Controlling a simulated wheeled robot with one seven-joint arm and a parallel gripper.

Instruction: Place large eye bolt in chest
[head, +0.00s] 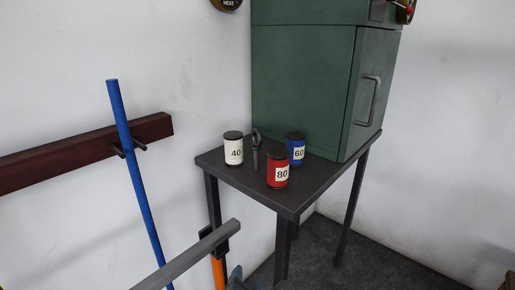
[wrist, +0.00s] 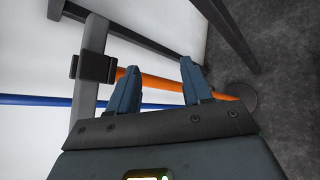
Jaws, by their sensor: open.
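A dark eye bolt (head: 257,152) stands upright on the small dark table (head: 225,173), ring end up, among three labelled cans. My gripper shows in the wrist view (wrist: 160,66) with its two blue-grey fingers apart and nothing held between them. In the head view only a small bluish part, which seems to be my gripper, shows at the bottom edge, below and in front of the table. The eye bolt does not show in the wrist view. I cannot identify a chest for sure; a green cabinet (head: 303,90) with a closed, handled door stands on the table.
White can 40 (head: 233,150), red can 80 (head: 278,171) and blue can 60 (head: 296,147) crowd the eye bolt. A grey bar (head: 190,258), an orange pole (head: 218,272) and a blue pole (head: 136,165) stand in front and left. Walls close the corner.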

